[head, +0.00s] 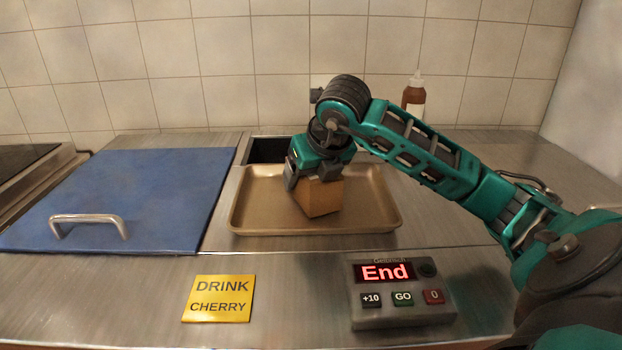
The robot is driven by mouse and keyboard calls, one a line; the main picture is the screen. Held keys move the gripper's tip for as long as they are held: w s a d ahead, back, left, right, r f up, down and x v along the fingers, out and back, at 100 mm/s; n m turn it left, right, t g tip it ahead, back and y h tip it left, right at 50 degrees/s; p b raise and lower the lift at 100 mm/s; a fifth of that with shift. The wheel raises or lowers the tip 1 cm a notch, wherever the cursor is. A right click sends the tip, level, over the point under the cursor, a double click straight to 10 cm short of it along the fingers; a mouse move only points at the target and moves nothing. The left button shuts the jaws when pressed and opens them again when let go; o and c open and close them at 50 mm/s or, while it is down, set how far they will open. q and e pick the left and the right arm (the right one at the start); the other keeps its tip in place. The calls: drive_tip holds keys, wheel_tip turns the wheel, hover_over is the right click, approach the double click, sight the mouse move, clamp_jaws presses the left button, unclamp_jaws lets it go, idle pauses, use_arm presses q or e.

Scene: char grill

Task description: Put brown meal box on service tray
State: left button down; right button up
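The brown meal box (321,198) is a small cardboard-coloured box, sitting tilted or turned at the middle of the service tray. The service tray (262,222) is a shallow tan tray with a raised rim on the steel counter. My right gripper (303,184) reaches in from the right and points down at the box's upper left side. The box appears to touch the tray floor. My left gripper is not in view.
A blue lid or board (130,190) with a metal handle lies at left. A dark recessed bin (266,150) is behind the tray. In front are a yellow DRINK CHERRY card (218,299) and a timer (403,292) reading End. A brown sauce bottle (413,97) stands behind my arm.

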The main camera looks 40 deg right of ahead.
drive_tip(key=shift+f, duration=0.2)
drive_tip(key=o, duration=1.4)
drive_tip(key=shift+c, duration=0.2)
drive_tip(key=p+v, duration=0.1)
drive_tip(key=v, duration=1)
drive_tip(key=shift+w+p, duration=0.1)
drive_tip(key=shift+p, duration=0.2)
drive_tip(key=shift+s+a+r, duration=0.1)
drive_tip(key=shift+s+r, duration=0.3)
drive_tip(key=shift+r, duration=0.1)
